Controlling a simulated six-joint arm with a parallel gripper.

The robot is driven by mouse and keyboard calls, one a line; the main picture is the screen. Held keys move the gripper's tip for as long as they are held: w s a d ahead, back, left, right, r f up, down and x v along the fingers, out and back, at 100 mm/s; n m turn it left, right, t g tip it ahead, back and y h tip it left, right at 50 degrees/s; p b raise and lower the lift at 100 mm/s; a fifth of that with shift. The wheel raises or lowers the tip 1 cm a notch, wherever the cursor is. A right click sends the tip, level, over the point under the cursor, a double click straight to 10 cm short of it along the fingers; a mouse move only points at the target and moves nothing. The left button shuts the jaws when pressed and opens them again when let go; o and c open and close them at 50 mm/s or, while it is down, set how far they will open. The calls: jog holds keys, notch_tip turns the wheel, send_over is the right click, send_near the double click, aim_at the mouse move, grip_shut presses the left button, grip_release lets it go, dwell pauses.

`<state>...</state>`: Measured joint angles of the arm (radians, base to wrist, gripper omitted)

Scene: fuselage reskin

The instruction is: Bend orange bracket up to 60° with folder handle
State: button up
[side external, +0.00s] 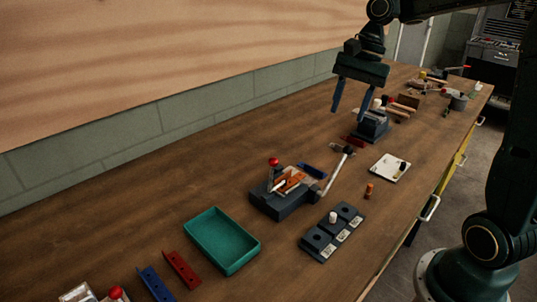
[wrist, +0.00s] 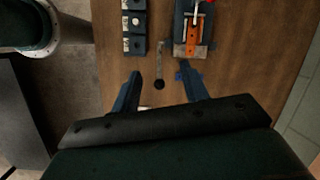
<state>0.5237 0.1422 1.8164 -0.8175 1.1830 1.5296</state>
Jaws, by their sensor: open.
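The folder (side external: 285,200) is a dark block on the bench with a red-knobbed clamp (side external: 273,163) at its left. The orange bracket (side external: 290,181) lies on the folder; it also shows in the wrist view (wrist: 194,30). Its bend angle is too small to tell. The folder handle (side external: 335,174) is a grey bar slanting up to the right, ending in a dark grip; in the wrist view (wrist: 160,62) it ends in a round black knob. My gripper (side external: 349,106) is open and empty, above the bench beyond the handle; its fingers also show in the wrist view (wrist: 163,76), on either side of the knob.
A teal tray (side external: 257,246), red bracket (side external: 182,269) and blue bracket (side external: 155,284) lie at the front left. A dark block with round recesses (side external: 319,241) sits right of the folder. A dark vise-like block (side external: 371,127) stands near my gripper. Bench is clear around the folder's left.

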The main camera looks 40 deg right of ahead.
aim_at(345, 155)
jog(key=w+d+f+m+g+y, duration=0.1)
jog(key=d+f+m, duration=0.4)
jog(key=d, duration=0.4)
jog(key=shift+w, duration=0.35)
jog(key=shift+a+f, duration=0.1)
jog(key=shift+a, duration=0.05)
jog(key=shift+x, duration=6.7)
jog(key=shift+s+a, duration=0.15)
grip_shut()
